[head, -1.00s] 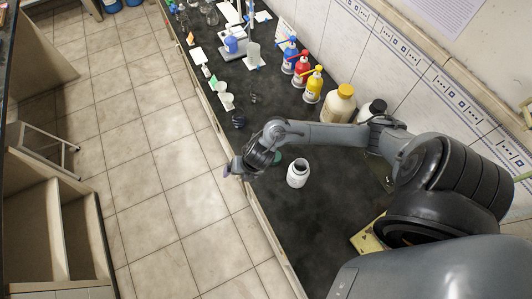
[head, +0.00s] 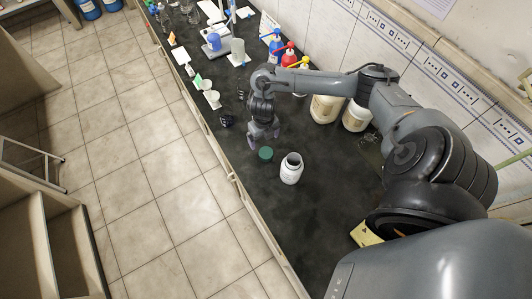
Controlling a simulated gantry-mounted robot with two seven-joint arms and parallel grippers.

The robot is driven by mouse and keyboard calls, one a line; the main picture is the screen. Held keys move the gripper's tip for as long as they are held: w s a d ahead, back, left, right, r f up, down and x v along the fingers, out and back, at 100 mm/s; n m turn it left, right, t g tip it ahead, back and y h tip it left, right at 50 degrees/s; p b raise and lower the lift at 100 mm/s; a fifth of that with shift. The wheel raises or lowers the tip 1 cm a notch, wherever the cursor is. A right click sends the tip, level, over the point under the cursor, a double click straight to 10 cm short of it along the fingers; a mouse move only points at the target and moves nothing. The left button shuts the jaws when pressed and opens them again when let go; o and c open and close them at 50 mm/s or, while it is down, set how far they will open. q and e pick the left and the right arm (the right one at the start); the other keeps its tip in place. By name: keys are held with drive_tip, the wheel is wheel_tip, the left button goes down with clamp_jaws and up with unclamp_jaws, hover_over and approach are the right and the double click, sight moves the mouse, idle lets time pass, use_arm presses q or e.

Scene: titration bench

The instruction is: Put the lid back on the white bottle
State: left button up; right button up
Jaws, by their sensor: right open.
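The white bottle (head: 291,170) stands upright and open on the dark bench, its dark mouth showing. A green lid (head: 265,154) lies on the bench just left of the bottle, apart from it. My right gripper (head: 264,140) is open and empty. It points down, just behind the lid in the picture; its height above the bench is hard to tell. My left gripper is not in view.
Two large bottles (head: 356,116) stand behind my right arm by the tiled wall. Red and blue wash bottles (head: 275,44) stand further back. A yellow object (head: 365,234) lies at the front. Bench around the bottle is clear.

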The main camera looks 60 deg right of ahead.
hover_over(266, 153)
drive_tip(key=shift+w+f, duration=0.25)
drive_tip(key=shift+f, duration=1.05)
drive_tip(key=shift+w+f, duration=0.2)
drive_tip(key=shift+f, duration=1.1)
drive_tip(key=shift+f, duration=0.1)
drive_tip(key=f, duration=0.2)
drive_tip(key=s+f, duration=0.1)
drive_tip(key=shift+f, duration=0.4)
drive_tip(key=shift+w+d+f, duration=0.1)
drive_tip(key=shift+f, duration=0.5)
drive_tip(key=c, duration=1.1)
